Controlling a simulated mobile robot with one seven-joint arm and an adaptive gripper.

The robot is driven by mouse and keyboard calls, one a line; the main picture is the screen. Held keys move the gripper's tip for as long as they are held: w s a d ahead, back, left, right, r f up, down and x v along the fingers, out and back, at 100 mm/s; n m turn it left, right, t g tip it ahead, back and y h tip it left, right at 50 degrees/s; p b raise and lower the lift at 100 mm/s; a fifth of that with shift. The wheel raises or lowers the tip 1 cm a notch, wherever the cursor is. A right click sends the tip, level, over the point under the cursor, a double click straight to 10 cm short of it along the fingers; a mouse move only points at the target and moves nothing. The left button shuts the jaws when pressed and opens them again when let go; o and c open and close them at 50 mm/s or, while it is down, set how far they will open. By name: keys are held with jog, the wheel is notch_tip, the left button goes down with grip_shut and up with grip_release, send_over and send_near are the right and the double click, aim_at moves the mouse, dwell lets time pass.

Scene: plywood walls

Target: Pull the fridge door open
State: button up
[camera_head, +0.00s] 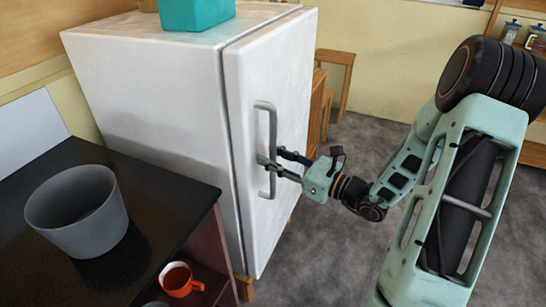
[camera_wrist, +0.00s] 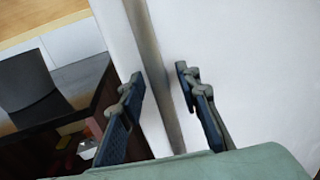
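The white fridge (camera_head: 160,100) stands left of centre in the head view, and its door (camera_head: 285,75) looks shut against the body. A grey vertical handle (camera_head: 272,122) is on the door; in the wrist view the handle (camera_wrist: 152,60) runs between my fingers. My gripper (camera_head: 271,157) is at the lower part of the handle, with one finger on each side of it. In the wrist view my gripper (camera_wrist: 160,74) is open, with a visible gap between each fingertip and the bar.
A dark counter (camera_head: 165,200) with a grey pot (camera_head: 80,215) stands left of the fridge. An orange mug (camera_head: 180,280) sits on a shelf below. A teal box (camera_head: 196,12) is on top of the fridge. A wooden stool (camera_head: 338,60) stands behind; grey floor (camera_head: 330,250) is clear in front.

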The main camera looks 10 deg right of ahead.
grip_shut()
jog(key=shift+s+d, duration=0.1)
